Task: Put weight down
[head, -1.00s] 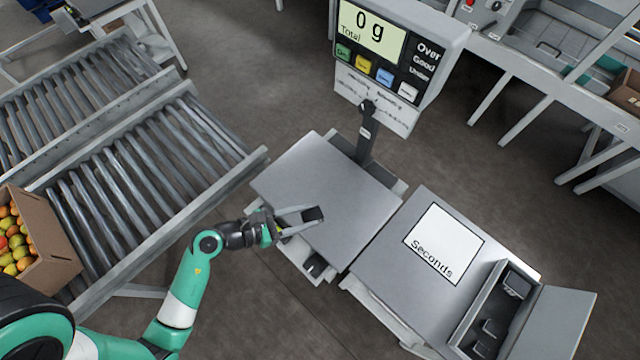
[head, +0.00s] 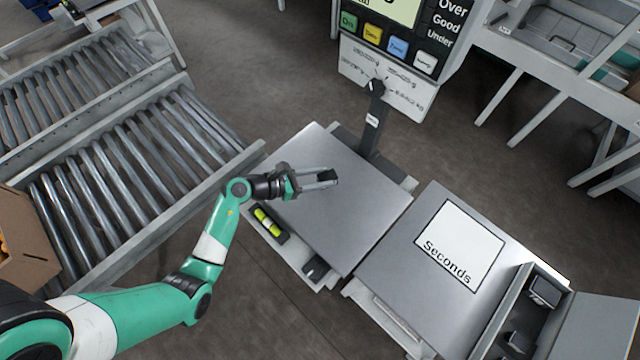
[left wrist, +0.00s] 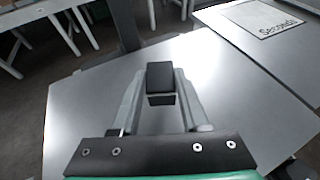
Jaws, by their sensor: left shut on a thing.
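A small dark block-shaped weight (head: 328,176) is between the fingertips of my left gripper (head: 318,180), which is shut on it. The left wrist view shows the weight (left wrist: 160,82) close up, gripped between both fingers. Both are over the bare grey scale platform (head: 358,215), towards its far left part. The platform fills much of the left wrist view (left wrist: 235,110). I cannot tell whether the weight touches it. The scale display (head: 392,12) is cut off at the top, so its reading is hidden. My right gripper is not in view.
A table with a white "Seconds" sheet (head: 459,245) stands right of the scale. An open case (head: 497,318) there holds dark blocks. A yellow-green spirit level (head: 268,222) sits at the scale's left edge. Roller conveyors (head: 130,180) and a cardboard box (head: 22,250) are left.

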